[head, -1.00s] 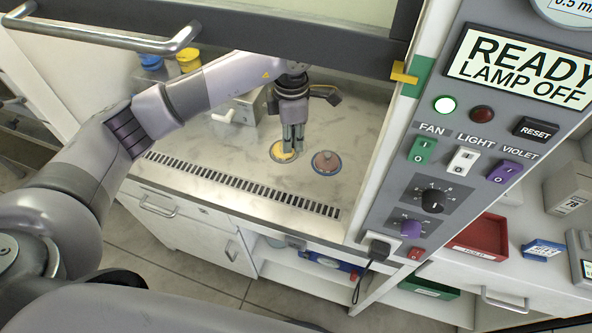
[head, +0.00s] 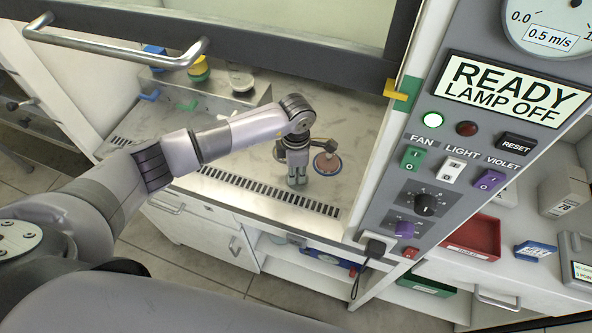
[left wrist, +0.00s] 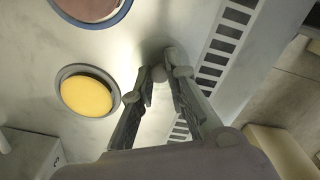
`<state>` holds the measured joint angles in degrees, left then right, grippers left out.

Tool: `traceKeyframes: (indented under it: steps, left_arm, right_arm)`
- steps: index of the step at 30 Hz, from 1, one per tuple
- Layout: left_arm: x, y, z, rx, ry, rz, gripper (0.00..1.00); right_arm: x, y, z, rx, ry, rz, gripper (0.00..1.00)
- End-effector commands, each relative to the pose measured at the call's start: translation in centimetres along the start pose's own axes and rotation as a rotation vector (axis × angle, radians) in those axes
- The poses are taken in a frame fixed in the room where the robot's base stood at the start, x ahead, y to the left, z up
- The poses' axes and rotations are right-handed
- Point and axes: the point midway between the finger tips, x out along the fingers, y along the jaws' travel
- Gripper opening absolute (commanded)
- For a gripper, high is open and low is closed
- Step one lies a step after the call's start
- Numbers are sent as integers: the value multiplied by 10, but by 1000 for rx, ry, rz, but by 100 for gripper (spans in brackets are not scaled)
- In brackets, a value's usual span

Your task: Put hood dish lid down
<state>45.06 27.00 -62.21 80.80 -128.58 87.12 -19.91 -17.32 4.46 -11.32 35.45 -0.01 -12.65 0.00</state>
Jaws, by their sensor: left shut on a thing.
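My left gripper (head: 297,182) is low over the metal hood floor, just behind the slotted grille. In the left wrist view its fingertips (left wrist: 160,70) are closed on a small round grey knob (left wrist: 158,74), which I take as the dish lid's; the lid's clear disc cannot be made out. An uncovered-looking yellow dish (left wrist: 88,93) with a grey rim sits beside the fingers, apart from them. In the head view my arm hides it. A reddish dish (head: 327,163) with a blue rim and a knob stands right of the gripper. My right gripper is not in view.
The slotted grille (head: 265,191) runs along the hood's front edge. The raised sash with its handle (head: 120,50) is above. Yellow (head: 197,70) and blue (head: 154,57) items stand at the back left. The control panel (head: 440,180) bounds the right side.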

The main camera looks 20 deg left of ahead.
Motion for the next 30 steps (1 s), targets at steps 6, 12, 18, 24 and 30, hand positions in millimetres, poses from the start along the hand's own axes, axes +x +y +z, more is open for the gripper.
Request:
traceKeyframes:
  steps: [6,12,18,24,30]
  left_arm:
    - [5,0,0,-1,0,1,3]
    - [3,0,0,-1,0,0,27]
    - [3,0,0,-1,1,0,34]
    - [2,0,0,-1,1,-1,34]
    - [-14,2,0,0,-2,4,34]
  right_arm:
    - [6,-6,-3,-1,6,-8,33]
    - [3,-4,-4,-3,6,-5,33]
    - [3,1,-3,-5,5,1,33]
    - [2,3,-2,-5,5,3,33]
    - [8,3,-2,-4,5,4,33]
